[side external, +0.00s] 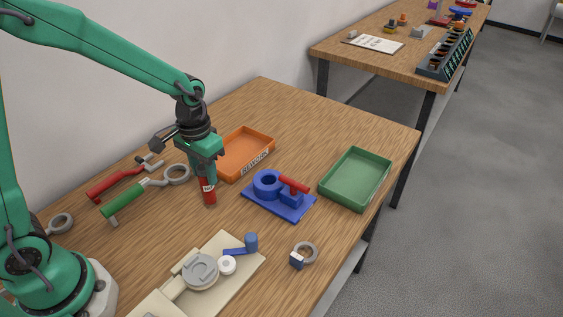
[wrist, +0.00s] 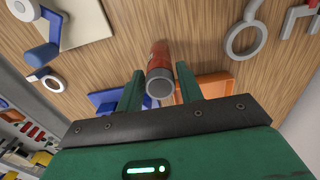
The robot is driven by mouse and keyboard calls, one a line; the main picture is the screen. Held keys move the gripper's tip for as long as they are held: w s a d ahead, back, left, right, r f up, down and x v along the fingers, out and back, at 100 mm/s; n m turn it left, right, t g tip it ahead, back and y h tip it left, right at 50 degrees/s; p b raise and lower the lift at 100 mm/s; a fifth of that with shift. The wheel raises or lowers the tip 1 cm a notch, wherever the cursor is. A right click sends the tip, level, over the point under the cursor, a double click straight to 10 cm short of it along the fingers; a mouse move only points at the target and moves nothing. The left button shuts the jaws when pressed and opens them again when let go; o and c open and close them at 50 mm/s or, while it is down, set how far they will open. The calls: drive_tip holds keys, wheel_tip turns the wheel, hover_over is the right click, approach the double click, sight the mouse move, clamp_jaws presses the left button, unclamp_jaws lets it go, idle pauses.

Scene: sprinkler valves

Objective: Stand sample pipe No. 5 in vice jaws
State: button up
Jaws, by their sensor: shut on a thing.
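My gripper (side external: 203,170) is shut on a red sample pipe (side external: 209,192), which hangs upright below it, with a small white label too small to read. The pipe's lower end is at or just above the table; I cannot tell which. In the wrist view the pipe (wrist: 160,72) stands between the two green fingers, its open grey end facing the camera. A blue fixture (side external: 264,204), which looks like the vice, lies to the right of the gripper. It has a round ring and a block with a red bar across it. The pipe is apart from it.
An orange tray (side external: 270,139) lies behind the gripper, a green tray (side external: 327,188) at the right. A beige board (side external: 250,266) with a grey disc is in front. Red (side external: 110,185) and green (side external: 123,204) tools lie left. A loose ring (side external: 309,250) lies near the front edge.

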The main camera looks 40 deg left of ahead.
drive_tip(key=shift+r, duration=2)
drive_tip(key=shift+w, duration=0.1)
drive_tip(key=shift+w+d+r, duration=0.25)
drive_tip(key=shift+w, duration=0.2)
drive_tip(key=w+d+r, duration=0.7)
drive_tip(key=w+d, duration=0.1)
drive_tip(key=w, duration=0.3)
drive_tip(key=shift+d+r, duration=0.25)
drive_tip(key=shift+f, duration=0.2)
wheel_tip(320, 180, down, 7)
drive_tip(key=shift+f, duration=0.2)
idle(0.5)
